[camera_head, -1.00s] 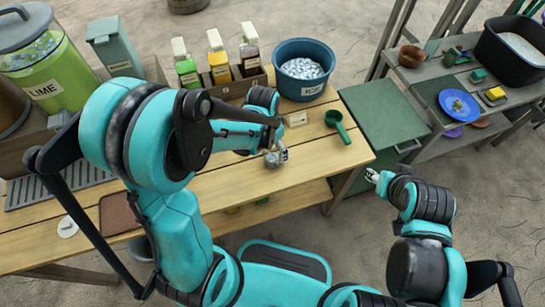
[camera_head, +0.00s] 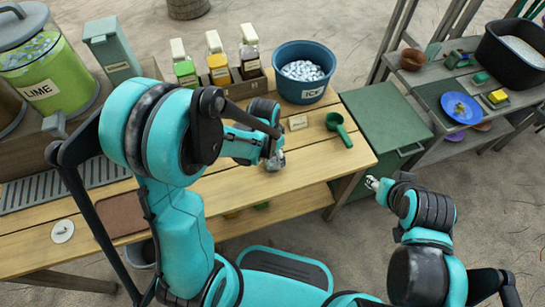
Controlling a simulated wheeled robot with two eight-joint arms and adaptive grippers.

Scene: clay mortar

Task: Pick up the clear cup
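My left arm reaches over the wooden counter, and its gripper (camera_head: 274,160) is low over the tabletop, left of the green scoop. A small greyish, glassy shape shows at its fingertips. It may be the clear cup, but the fingers and wrist cover most of it. I cannot tell whether the fingers are closed on it. My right gripper (camera_head: 372,183) is off the counter, near the green cabinet's front. It is small in view and its finger gap is unclear.
The wooden counter (camera_head: 225,185) holds a blue ice bucket (camera_head: 304,92), a green scoop (camera_head: 338,128), a small card (camera_head: 297,122), several bottles in a rack, and a lime dispenser (camera_head: 50,75). A green cabinet (camera_head: 385,118) stands to the right. The counter's front middle is clear.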

